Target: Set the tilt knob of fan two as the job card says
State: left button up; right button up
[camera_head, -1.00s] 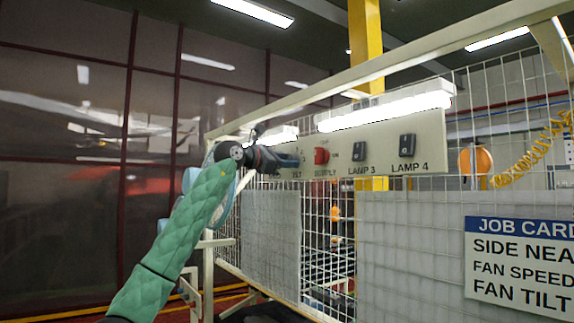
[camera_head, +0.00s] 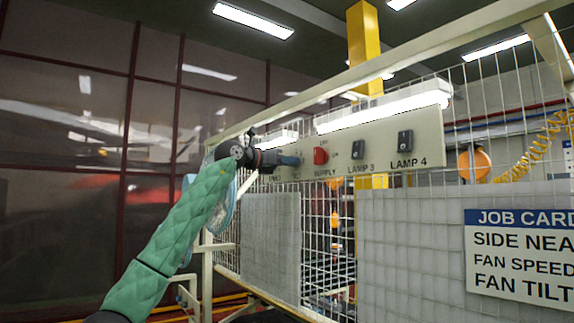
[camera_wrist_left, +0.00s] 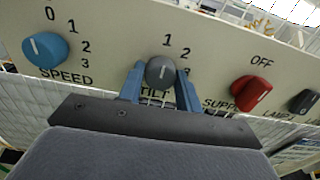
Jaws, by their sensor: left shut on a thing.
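The tilt knob (camera_wrist_left: 160,72) is grey and round, above the word TILT, with the numbers 1 and 2 and a partly hidden number around it. My left gripper (camera_wrist_left: 160,76) is shut on it, one blue finger on each side. In the head view my left gripper (camera_head: 290,160) reaches the panel (camera_head: 430,140) at its left part and covers the knob. The job card (camera_head: 520,255) hangs at the right; the frame edge cuts off its values for fan speed and fan tilt. My right gripper is not in view.
The blue speed knob (camera_wrist_left: 45,50) is left of the tilt knob. The red supply knob (camera_wrist_left: 251,92) is close on its right, under OFF. Dark switches for lamp 3 (camera_head: 358,150) and lamp 4 (camera_head: 405,141) are further right. A wire mesh (camera_head: 329,215) lies below the panel.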

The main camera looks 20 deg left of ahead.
pick_arm(q)
jog(key=shift+a+r, duration=0.1)
jog(key=shift+r, duration=0.05)
jog(key=o, duration=0.9)
jog(key=shift+o, duration=0.4)
jog(key=shift+s, duration=0.1)
jog(key=b+v, duration=0.3)
jog(key=v, duration=0.4)
jog(key=shift+s+a, duration=0.25)
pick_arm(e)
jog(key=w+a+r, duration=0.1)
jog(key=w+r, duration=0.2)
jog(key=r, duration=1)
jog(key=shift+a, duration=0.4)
